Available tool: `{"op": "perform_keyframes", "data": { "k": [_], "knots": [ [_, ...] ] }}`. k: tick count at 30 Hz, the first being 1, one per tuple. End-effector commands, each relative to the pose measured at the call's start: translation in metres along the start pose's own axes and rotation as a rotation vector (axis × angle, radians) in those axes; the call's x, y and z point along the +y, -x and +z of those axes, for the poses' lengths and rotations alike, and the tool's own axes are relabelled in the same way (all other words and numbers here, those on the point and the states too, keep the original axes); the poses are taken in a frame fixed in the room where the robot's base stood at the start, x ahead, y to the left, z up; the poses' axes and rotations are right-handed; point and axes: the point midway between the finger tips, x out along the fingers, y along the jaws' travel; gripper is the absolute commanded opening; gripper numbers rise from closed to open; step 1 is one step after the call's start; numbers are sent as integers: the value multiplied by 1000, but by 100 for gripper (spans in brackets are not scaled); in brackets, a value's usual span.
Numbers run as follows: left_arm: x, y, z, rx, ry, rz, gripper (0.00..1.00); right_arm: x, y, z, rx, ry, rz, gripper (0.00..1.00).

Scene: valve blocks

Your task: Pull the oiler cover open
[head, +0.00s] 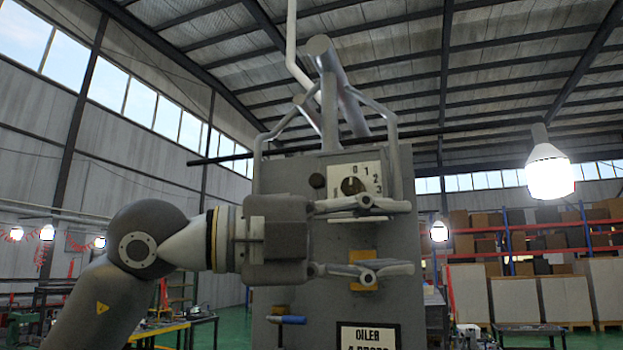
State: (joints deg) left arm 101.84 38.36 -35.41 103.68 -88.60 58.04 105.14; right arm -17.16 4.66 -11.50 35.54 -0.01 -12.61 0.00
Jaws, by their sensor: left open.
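A grey metal cabinet (330,228) stands in the middle of the head view. Which part is the oiler cover I cannot tell for sure. A yellow piece (362,257) on the front shows partly behind my lower finger. My left gripper (396,238) is open in front of the cabinet, one finger above the other, with nothing seen between them. Whether it touches the front is unclear. My right gripper is not in view.
A dial plate with numbers (356,180) sits just above my upper finger. A blue-handled lever (287,319) sticks out at the cabinet's lower left. Grey pipes (329,90) rise from the top. Shelves with boxes (540,235) stand far back right.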

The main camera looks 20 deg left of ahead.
Motion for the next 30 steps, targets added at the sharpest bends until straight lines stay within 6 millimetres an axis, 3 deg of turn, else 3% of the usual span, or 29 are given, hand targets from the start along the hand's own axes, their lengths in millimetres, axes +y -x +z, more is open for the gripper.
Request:
{"op": "perform_keyframes", "data": {
  "k": [1, 6, 9, 13, 19, 30],
  "knots": [
    [-17, 16, 9, -89, -16, 24, 42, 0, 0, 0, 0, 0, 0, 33],
    [-58, 74, 38, -383, 12, 72, 42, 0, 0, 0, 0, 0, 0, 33],
    [-75, 105, 47, -509, 45, 68, 42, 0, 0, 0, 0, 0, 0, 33],
    [-87, 128, 53, -599, 76, 58, 42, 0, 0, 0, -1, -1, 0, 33],
    [-90, 122, 63, -619, 87, 59, 42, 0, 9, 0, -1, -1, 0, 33],
    [-86, 66, 101, -614, 86, 59, 42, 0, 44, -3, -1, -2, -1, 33]
  ]
}}
